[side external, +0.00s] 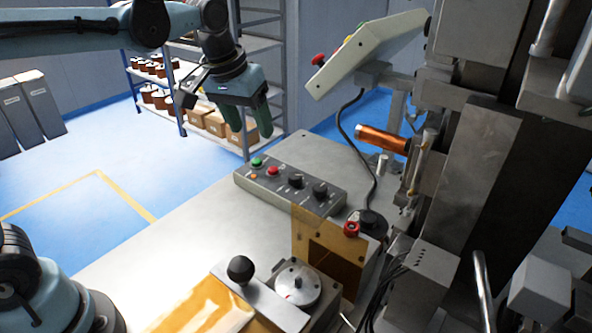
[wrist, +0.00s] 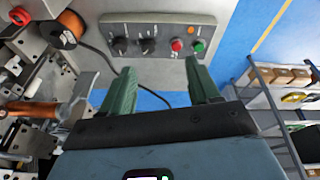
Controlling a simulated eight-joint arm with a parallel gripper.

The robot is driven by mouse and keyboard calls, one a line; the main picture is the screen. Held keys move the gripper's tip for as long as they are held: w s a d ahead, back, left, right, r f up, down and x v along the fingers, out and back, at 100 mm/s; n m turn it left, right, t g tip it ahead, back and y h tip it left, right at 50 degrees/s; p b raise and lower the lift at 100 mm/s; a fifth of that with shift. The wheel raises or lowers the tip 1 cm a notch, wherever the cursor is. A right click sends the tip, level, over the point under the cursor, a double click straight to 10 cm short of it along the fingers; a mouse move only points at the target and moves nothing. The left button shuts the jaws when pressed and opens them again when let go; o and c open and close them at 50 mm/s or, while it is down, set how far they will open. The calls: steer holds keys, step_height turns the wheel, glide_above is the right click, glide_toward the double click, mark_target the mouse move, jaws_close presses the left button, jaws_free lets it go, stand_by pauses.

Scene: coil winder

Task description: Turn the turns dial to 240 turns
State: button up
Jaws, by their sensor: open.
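A grey control box (side external: 285,192) lies on the bench. It carries two black knobs, one nearer its middle (side external: 295,181) and one nearer its right end (side external: 319,188). In the wrist view the knobs (wrist: 120,46) (wrist: 147,46) sit on the left half of the box. Their labels and settings are too small to read, so I cannot tell which is the turns dial. My gripper (side external: 249,123) is open and empty, above and behind the box, apart from it. Its two green fingers (wrist: 161,76) also show in the wrist view.
The box also has a red button (side external: 273,170) and a green button (side external: 257,161). A silver round dial (side external: 298,284) and black ball handle (side external: 240,269) stand in front. The winder with a copper coil (side external: 382,139) is right; shelves (side external: 265,60) stand behind.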

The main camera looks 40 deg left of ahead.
mark_target(295, 175)
steer(key=w+d+f+n+g, duration=0.2)
steer(key=w+d+f+g, duration=0.1)
steer(key=w, duration=0.7)
step_height(295, 175, down, 12)
steer(key=shift+s+f, duration=0.1)
steer(key=shift+f, duration=0.05)
steer(key=shift+c, duration=0.3)
steer(key=c, duration=1)
